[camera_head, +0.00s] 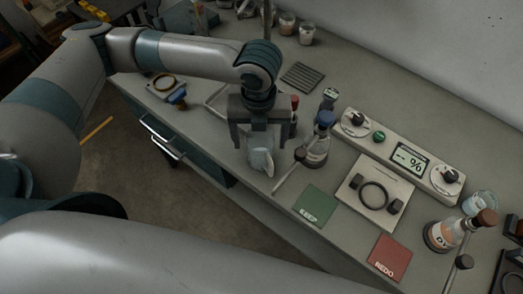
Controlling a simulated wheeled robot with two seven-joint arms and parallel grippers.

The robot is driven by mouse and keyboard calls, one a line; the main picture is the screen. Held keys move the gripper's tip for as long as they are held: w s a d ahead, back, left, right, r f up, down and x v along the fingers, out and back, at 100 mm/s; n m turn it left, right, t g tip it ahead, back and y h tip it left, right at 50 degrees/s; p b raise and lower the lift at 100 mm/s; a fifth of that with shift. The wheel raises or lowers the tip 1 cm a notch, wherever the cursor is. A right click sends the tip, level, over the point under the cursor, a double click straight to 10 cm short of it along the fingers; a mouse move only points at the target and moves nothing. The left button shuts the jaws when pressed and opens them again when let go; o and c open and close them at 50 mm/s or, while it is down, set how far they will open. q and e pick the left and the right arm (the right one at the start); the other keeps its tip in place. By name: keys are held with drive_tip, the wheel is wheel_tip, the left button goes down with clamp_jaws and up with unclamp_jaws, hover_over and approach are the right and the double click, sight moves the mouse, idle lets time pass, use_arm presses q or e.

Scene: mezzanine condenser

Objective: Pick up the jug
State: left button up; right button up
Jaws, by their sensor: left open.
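A small pale grey-blue vessel (261,162), which looks like the jug, stands on the bench close to its front edge. My left gripper (258,142) comes down from above with its fingers open, one on each side of the vessel's upper part. The gripper hides the top of the vessel, and I cannot tell whether the fingers touch it. My right gripper is not in view.
A blue-capped flask (318,148) stands just right of the gripper, beside a thin rod. A green mat (316,205), a red mat (390,258), a ring plate (373,194), a control panel (412,160) and an orange-labelled bottle (440,236) lie further right.

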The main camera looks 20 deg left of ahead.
use_arm(q)
drive_tip(key=shift+s+f+p, duration=0.1)
drive_tip(key=shift+f+p, duration=0.35)
drive_tip(key=shift+f, duration=0.05)
wheel_tip(320, 180, down, 3)
drive_tip(key=shift+d+f+p, duration=0.1)
drive_tip(key=shift+d+p, duration=0.05)
drive_tip(key=shift+p, duration=0.55)
drive_tip(key=shift+f, duration=0.5)
drive_tip(key=c, duration=1.2)
